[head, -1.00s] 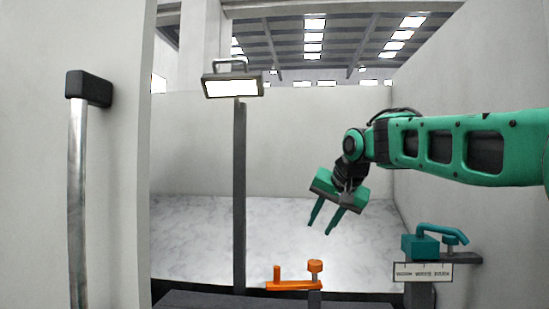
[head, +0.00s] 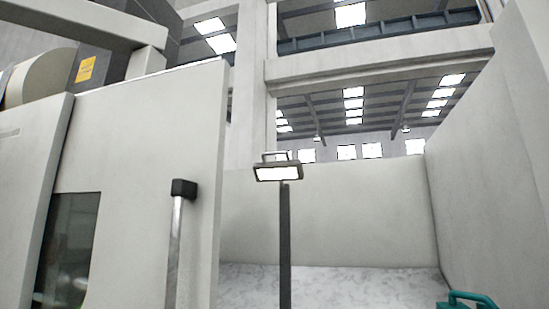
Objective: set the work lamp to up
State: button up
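The work lamp (head: 278,174) sits on top of a dark upright post (head: 285,245), near the middle of the head view. Its lit white face is turned toward me and its thin handle shows above the housing. My gripper and arm are outside the head view now, so their place relative to the lamp cannot be told.
A pale door panel with a black-ended metal handle (head: 176,240) stands left of the lamp. A teal clamp part (head: 468,301) shows at the bottom right edge. Pale walls enclose a marbled surface (head: 365,284) behind the post. The space around the lamp head looks clear.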

aim_at(288, 169)
jog(key=k, duration=0.95)
jog(key=u, duration=0.55)
jog(key=i, duration=1.55)
jog(key=z, duration=0.55)
